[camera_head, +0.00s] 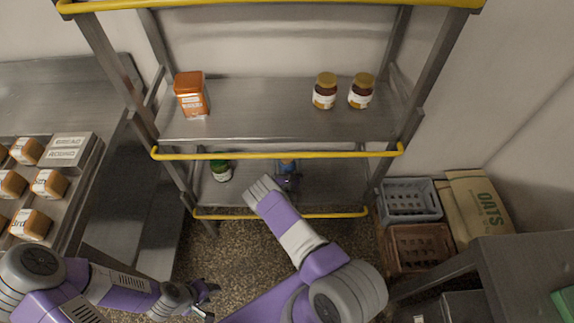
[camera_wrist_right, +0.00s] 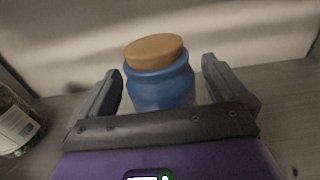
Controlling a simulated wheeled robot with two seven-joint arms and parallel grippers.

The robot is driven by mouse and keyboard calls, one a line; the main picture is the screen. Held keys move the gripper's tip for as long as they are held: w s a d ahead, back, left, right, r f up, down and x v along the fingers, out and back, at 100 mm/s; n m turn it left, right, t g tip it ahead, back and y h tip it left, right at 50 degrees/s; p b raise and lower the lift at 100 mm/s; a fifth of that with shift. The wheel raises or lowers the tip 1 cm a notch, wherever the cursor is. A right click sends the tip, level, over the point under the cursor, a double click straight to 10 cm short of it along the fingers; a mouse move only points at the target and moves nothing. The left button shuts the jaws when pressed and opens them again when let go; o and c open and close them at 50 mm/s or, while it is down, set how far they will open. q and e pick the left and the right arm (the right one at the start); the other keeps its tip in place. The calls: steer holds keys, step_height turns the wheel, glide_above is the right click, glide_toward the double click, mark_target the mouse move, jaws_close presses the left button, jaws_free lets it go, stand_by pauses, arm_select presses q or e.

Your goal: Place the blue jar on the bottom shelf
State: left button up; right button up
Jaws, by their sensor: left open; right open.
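The blue jar (camera_wrist_right: 160,84) with a cork-coloured lid stands upright between the open fingers of my right gripper (camera_wrist_right: 162,88) in the right wrist view. A gap shows between the jar and each finger. In the head view the jar (camera_head: 287,166) is on the bottom shelf (camera_head: 325,185), partly hidden by my right gripper (camera_head: 289,182). My left gripper (camera_head: 208,291) is open and empty, low over the floor in front of the rack.
A green jar (camera_head: 220,170) stands left on the bottom shelf; it also shows in the wrist view (camera_wrist_right: 14,125). The upper shelf (camera_head: 260,110) holds an orange tin (camera_head: 191,95) and two brown jars. Yellow rails (camera_head: 280,214) edge the shelves. Crates (camera_head: 410,200) stand right.

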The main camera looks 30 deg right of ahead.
steer(key=p+v, duration=0.3)
steer(key=v, duration=0.7)
steer(key=shift+a, duration=0.15)
steer(key=shift+p+v, duration=0.4)
steer(key=shift+v, duration=0.4)
steer(key=shift+f, duration=0.1)
